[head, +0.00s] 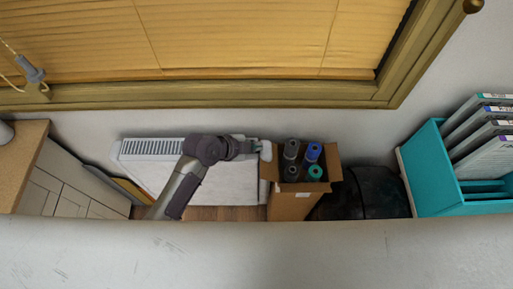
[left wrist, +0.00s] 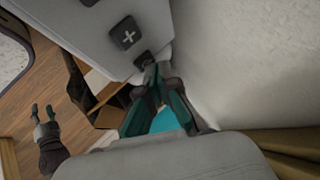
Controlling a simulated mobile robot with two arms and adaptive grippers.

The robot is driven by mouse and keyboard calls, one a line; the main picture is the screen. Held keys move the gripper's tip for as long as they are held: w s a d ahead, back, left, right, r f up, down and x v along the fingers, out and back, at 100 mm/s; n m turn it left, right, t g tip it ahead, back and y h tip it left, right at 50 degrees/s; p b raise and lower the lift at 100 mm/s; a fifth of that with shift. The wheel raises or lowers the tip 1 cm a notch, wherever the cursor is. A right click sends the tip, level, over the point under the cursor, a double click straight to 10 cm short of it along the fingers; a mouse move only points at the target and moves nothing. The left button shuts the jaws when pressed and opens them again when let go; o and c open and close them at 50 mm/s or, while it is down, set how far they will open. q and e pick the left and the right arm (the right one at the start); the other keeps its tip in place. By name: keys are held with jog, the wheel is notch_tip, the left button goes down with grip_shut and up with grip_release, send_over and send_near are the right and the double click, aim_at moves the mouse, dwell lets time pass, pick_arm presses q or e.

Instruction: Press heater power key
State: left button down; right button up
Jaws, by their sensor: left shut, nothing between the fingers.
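The white heater (head: 150,148) stands against the wall under the window, with my left arm across its front. My left gripper (head: 256,146) is shut and empty at the heater's right end. In the left wrist view, the heater's grey end panel (left wrist: 95,35) carries a dark plus key (left wrist: 127,33) and a second dark key (left wrist: 141,59). The fingertips of my left gripper (left wrist: 155,76) are at that second key and partly cover it; I cannot tell whether they touch it. My right gripper (left wrist: 43,113) shows small at the left, its two fingers apart.
A cardboard box (head: 292,207) with several rolls or bottles stands close to the heater's right end. A black bin or bag (head: 362,195) and a teal file rack (head: 437,165) are further right. A wooden cabinet (head: 35,165) is at the left.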

pick_arm(q)
jog(key=shift+r, duration=0.45)
jog(key=shift+r+p, duration=0.1)
jog(key=shift+p, duration=0.25)
notch_tip(320, 180, up, 6)
jog(key=p, duration=0.5)
